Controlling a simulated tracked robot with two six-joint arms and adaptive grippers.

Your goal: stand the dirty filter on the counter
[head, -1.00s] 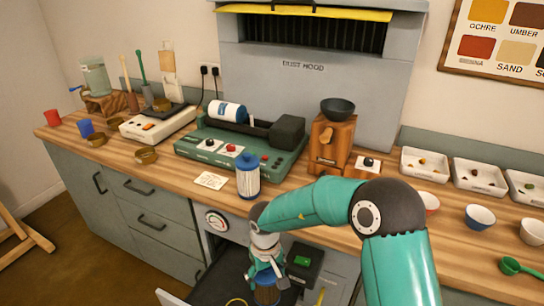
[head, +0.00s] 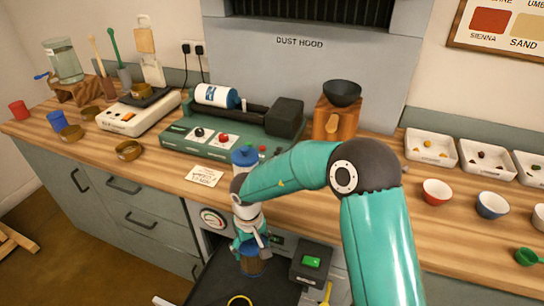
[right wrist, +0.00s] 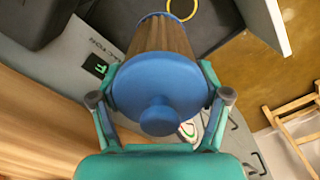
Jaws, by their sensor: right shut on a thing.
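The dirty filter has brown pleats and a blue cap. It shows in the head view (head: 251,266) and fills the middle of the right wrist view (right wrist: 160,90). My right gripper (head: 250,246) is shut on its blue capped end, one finger on each side of the cap in the right wrist view (right wrist: 160,88). The filter hangs in front of the counter (head: 215,195), over the open dark drawer (head: 215,285) and below the countertop. Whether it touches the drawer cannot be told. My left gripper is out of view.
A white filter with a blue cap (head: 245,155) stands on the counter, partly hidden by my right arm. A label card (head: 204,175) lies to its left. A green machine (head: 195,145) stands behind. A yellow ring (head: 240,300) lies in the drawer beside a dark box (head: 312,264).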

